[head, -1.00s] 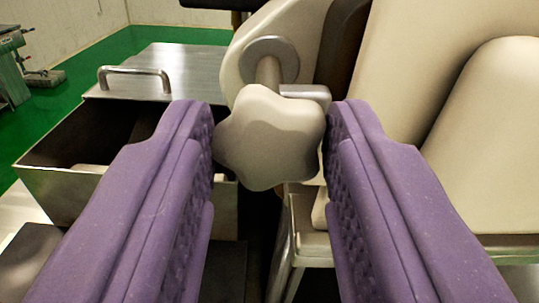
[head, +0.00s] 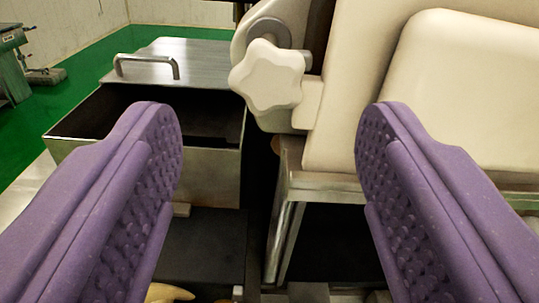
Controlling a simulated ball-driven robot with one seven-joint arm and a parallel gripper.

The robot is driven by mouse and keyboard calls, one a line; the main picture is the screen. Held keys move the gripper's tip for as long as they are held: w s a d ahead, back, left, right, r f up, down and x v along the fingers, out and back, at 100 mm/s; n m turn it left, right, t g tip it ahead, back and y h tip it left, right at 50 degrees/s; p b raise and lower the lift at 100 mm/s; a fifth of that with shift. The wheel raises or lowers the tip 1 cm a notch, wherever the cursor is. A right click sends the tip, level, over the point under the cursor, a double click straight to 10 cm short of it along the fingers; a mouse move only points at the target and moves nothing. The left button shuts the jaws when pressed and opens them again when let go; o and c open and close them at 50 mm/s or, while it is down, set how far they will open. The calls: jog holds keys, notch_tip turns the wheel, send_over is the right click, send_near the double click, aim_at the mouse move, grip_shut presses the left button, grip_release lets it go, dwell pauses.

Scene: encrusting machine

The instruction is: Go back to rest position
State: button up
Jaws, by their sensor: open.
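My gripper (head: 268,150) is open and empty, with its two purple textured fingers spread wide at the left and right of the head view. A cream star-shaped knob (head: 268,77) on a grey round collar sits beyond the fingers, a little above the gap between the fingertips. Neither finger touches the knob. The knob is mounted on the cream body of the encrusting machine (head: 345,90), which fills the upper right.
A metal stand (head: 325,183) supports the machine at the right. Green floor (head: 95,68) and equipment (head: 14,60) lie at the far left.

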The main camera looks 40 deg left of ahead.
jog(key=shift+v, duration=1.2)
